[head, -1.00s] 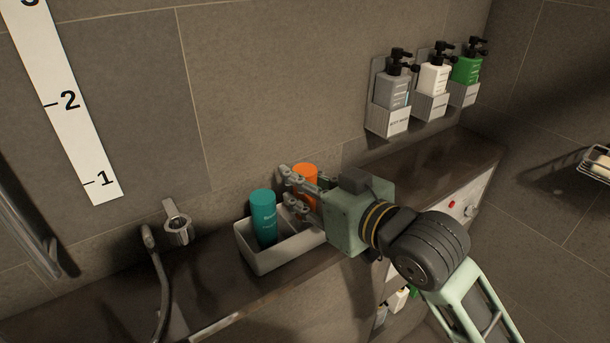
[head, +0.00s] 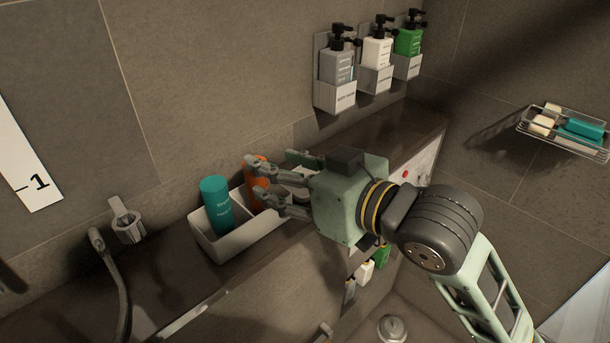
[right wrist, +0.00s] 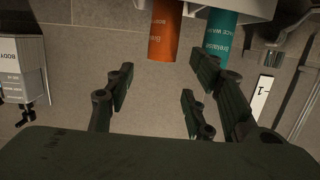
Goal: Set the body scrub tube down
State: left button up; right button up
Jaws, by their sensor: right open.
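The orange tube (head: 257,172), which I take for the body scrub, stands upright in the right part of a light grey tray (head: 232,243); my fingers hide its base. A teal tube (head: 216,204) stands in the tray's left part. In the right wrist view, which is upside down, the orange tube (right wrist: 165,32) and the teal tube (right wrist: 217,38), lettered as face wash, hang from the top. My right gripper (head: 262,180) is open and empty. Its fingers (right wrist: 163,66) spread short of the orange tube, with a gap. My left gripper is not in view.
Three pump bottles sit in wall holders (head: 336,97) above the counter. A tap (head: 112,270) and a grey wall fitting (head: 127,225) are left of the tray. A wire basket (head: 560,135) hangs on the right wall. The dark counter (head: 400,122) is clear at the right.

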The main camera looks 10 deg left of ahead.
jog(key=v, duration=0.5)
jog(key=shift+s+d+r, duration=0.1)
jog(key=shift+s+d, duration=0.05)
jog(key=shift+d, duration=0.05)
